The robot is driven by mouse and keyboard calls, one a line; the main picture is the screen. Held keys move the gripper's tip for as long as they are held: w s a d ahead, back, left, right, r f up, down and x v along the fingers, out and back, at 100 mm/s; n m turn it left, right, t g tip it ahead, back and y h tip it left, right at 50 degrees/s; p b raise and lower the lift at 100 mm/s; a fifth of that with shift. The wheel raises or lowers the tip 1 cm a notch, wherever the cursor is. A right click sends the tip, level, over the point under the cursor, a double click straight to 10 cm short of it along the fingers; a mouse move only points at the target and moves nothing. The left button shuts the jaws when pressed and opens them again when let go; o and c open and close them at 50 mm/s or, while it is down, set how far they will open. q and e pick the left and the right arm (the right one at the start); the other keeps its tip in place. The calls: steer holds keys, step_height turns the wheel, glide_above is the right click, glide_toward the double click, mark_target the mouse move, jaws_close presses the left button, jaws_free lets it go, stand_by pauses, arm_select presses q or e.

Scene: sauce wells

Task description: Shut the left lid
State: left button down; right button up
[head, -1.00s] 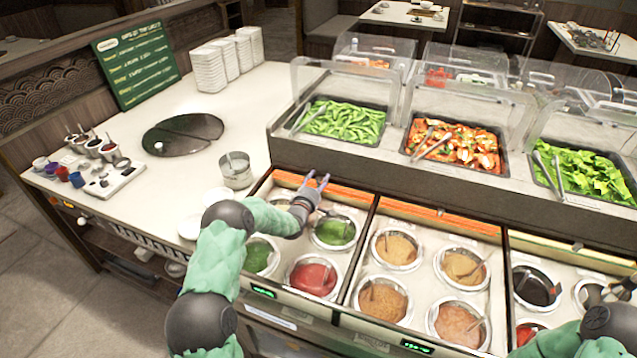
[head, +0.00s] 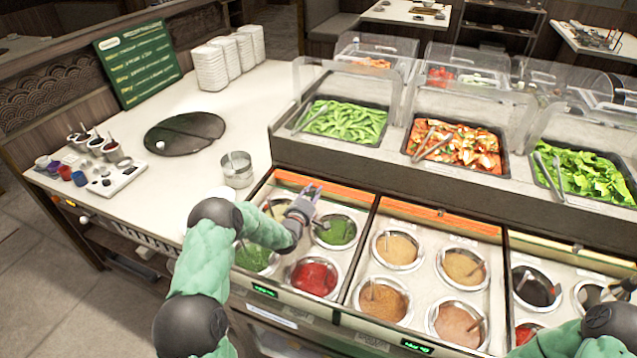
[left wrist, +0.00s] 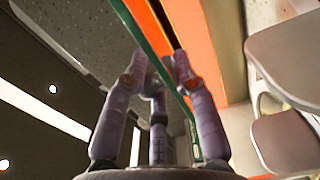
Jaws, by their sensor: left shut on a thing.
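The left sauce well (head: 347,262) holds several round pots of green, red and pale sauce. An orange strip (head: 345,193) runs along its back. My left gripper (head: 312,190) is over the back of this well, just in front of the strip. In the left wrist view its fingers (left wrist: 160,65) close around a thin green-edged bar (left wrist: 158,42), which looks like the edge of the left lid, beside an orange band (left wrist: 218,45). The rest of the lid is hard to make out. My right gripper (head: 622,289) shows only partly at the right edge.
A raised counter with food trays (head: 345,121) under clear covers stands right behind the wells. A metal pot (head: 237,170) stands left of the left well. A middle well (head: 425,275) lies to its right. The white counter (head: 225,110) farther left has free room.

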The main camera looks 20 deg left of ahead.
arm_select(q)
steer(key=s, duration=0.2)
steer(key=s+r, duration=0.1)
steer(key=shift+s, duration=0.35)
steer(key=shift+r, duration=0.1)
steer(key=c, duration=1.1)
jaws_free()
steer(key=shift+o, duration=0.5)
steer(key=shift+s+f, duration=0.15)
steer(key=shift+f, duration=0.1)
steer(key=shift+d+r, duration=0.1)
